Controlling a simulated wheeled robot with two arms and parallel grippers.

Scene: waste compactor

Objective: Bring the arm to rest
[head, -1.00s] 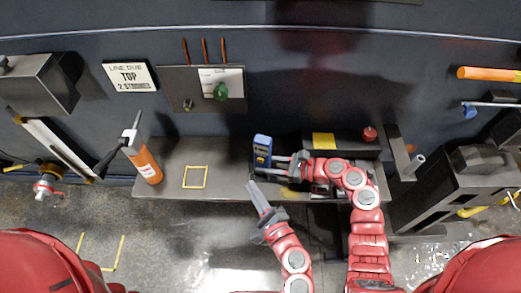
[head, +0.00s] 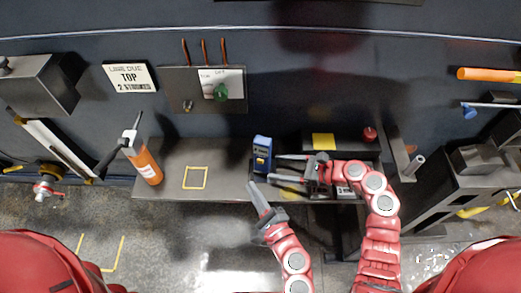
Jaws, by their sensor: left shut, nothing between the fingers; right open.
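My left gripper (head: 257,199) is the lower one, in front of the shelf's front edge. Its fingers are together and hold nothing. My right gripper (head: 275,168) is above the shelf with its fingers apart and pointing left. It is just right of a blue handheld meter (head: 262,153) that stands upright on the shelf. Nothing shows between the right fingers. From this angle I cannot tell whether a fingertip touches the meter.
The grey shelf (head: 220,165) has a bare yellow-outlined square (head: 195,178). An orange bottle (head: 146,166) stands at its left end. A dark box with a red button (head: 369,134) is behind my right gripper. A dark machine frame (head: 450,195) stands at the right.

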